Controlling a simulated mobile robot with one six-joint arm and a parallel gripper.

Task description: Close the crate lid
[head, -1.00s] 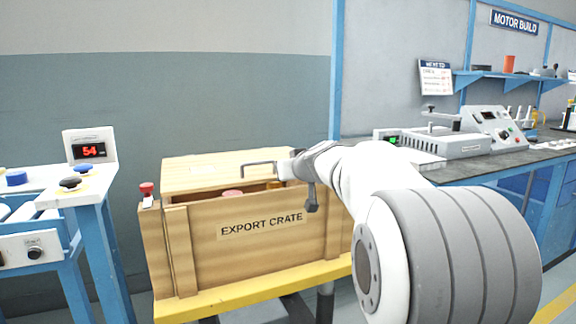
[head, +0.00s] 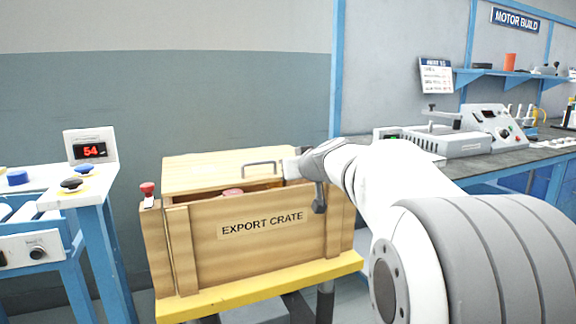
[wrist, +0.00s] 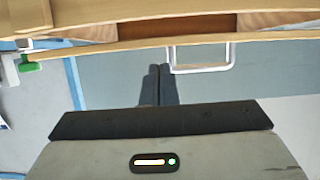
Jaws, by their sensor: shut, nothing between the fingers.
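The wooden export crate (head: 262,243) stands in the middle of the head view. Its lid (head: 205,172) is partly open, with a narrow dark gap above the front wall. A grey U-shaped handle (head: 259,164) sits on the lid's front edge. My gripper (head: 291,169) is just right of the handle in the head view. In the wrist view my shut, empty fingers (wrist: 158,85) lie beside the left end of the handle (wrist: 203,69), below the wooden edge. Whether they touch it I cannot tell. My gripper and arm cover the lid's right end.
A reddish item (head: 232,192) shows in the gap. The crate rests on a yellow-edged stand (head: 250,289). A blue-framed station (head: 95,240) is at left, a grey bench (head: 520,153) at right.

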